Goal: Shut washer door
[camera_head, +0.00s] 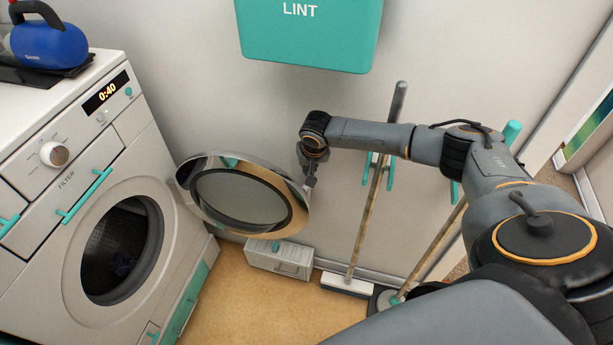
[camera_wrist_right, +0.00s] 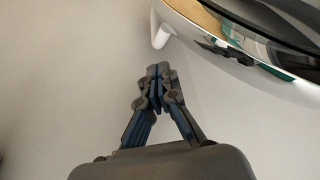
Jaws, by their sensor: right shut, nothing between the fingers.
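The white washer (camera_head: 60,205) stands at the left with its round drum opening uncovered and dark cloth inside. Its round door (camera_head: 243,196), with a chrome rim and grey glass, stands swung wide open to the right of the opening. My right gripper (camera_head: 311,182) is at the right edge of the door, close to the rim; contact cannot be told. In the right wrist view the gripper (camera_wrist_right: 158,72) is shut and empty, with the door's shiny rim (camera_wrist_right: 235,45) above and to the right of the fingertips. My left gripper is not in view.
A teal lint bin (camera_head: 310,35) hangs on the wall above the door. A small white box (camera_head: 279,260) sits on the floor below it. A broom (camera_head: 346,284) leans on the wall under my right arm. A blue appliance (camera_head: 48,45) is on the washer top.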

